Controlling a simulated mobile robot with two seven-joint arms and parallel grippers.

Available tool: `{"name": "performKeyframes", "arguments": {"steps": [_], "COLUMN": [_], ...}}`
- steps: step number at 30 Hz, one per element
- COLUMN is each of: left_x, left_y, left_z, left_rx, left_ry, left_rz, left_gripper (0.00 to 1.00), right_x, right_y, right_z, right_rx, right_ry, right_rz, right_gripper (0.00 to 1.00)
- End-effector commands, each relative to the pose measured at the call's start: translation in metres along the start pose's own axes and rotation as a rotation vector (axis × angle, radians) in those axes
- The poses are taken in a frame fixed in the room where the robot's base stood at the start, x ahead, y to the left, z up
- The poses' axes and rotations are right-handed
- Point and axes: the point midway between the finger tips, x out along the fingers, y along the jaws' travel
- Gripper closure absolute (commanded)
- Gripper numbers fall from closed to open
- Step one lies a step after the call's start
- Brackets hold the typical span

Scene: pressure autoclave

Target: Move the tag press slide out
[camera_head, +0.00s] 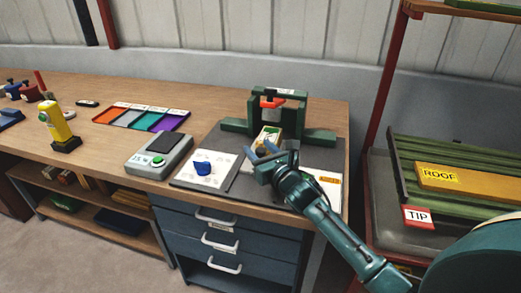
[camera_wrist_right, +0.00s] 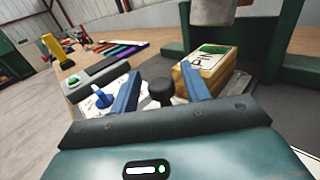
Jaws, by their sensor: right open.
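The tag press (camera_head: 318,111) is a dark green frame with an orange-red part, at the back of the dark mat on the bench. Its slide (camera_head: 267,136) is a tan block with a white and green top, sitting at the press opening. In the right wrist view the slide (camera_wrist_right: 208,72) is just beyond my right finger, with a dark round knob (camera_wrist_right: 161,90) in front. My right gripper (camera_head: 261,149) is open, its blue fingers (camera_wrist_right: 160,74) on either side of the knob in that view; contact cannot be told. My left gripper is not in view.
Left of the press are a white card with a blue piece (camera_head: 203,168), a grey device with a green button (camera_head: 159,157) and a coloured tray (camera_head: 143,117). A yellow item (camera_head: 56,122) stands further left. A red-posted rack (camera_head: 381,85) is at right.

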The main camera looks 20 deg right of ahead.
Motion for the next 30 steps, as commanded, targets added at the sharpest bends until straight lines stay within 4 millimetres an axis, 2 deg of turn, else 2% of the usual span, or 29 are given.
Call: {"name": "performKeyframes", "arguments": {"steps": [5,22,30], "left_x": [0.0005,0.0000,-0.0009], "left_y": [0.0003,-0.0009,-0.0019], "left_z": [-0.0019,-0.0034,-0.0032], "left_rx": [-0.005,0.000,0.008], "left_ry": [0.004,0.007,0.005], "left_rz": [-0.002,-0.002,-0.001], "left_gripper": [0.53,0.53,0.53], "right_x": [-0.0001,-0.0003,-0.0014], "right_y": [0.0001,-0.0002,0.0011], "right_z": [0.0000,0.0000,-0.0001], "right_rx": [0.000,0.000,0.000], "right_ry": [0.000,0.000,0.000], "right_rz": [0.000,0.000,0.000], "right_gripper": [0.54,0.99,1.00]}}
